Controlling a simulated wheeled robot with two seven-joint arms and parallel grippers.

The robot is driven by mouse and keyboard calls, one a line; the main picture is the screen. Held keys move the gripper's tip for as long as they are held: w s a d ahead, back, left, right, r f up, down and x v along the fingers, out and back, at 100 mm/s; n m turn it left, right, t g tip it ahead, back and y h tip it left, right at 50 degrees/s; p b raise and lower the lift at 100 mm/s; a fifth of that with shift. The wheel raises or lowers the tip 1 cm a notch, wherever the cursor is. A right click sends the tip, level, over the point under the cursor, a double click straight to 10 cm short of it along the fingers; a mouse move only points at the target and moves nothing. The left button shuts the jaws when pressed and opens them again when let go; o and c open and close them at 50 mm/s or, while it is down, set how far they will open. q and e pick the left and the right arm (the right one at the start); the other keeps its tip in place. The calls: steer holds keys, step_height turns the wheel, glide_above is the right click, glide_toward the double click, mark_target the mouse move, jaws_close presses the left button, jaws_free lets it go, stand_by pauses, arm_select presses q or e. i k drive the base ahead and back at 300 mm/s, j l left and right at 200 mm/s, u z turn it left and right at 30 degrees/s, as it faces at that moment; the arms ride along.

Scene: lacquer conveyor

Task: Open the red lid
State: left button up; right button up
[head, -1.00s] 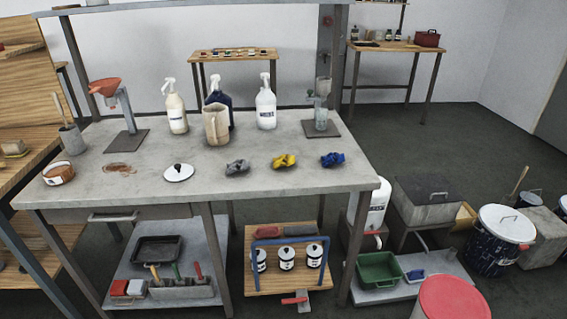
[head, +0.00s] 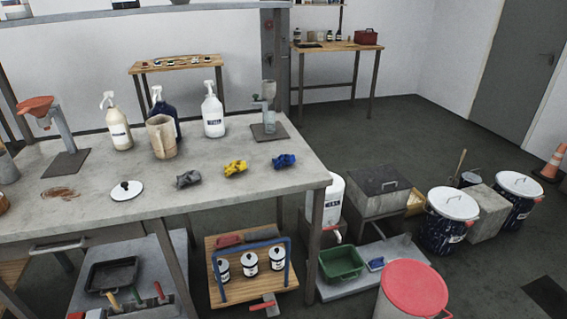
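A red lid (head: 414,287) sits on top of a grey bin (head: 388,308) at the bottom of the head view, right of the workbench. The lid looks flat and round and covers the bin's top. The lower part of the bin is cut off by the picture edge. Neither of my grippers is in view.
The grey workbench (head: 220,202) with bottles and rags fills the left. A green tub (head: 341,263) stands on a low slab left of the bin. White-lidded drums (head: 449,228) and a concrete block (head: 485,215) stand behind. The dark floor (head: 482,282) right of the bin is clear.

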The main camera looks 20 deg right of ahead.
mark_target(413, 288)
steer(key=z, duration=1.9)
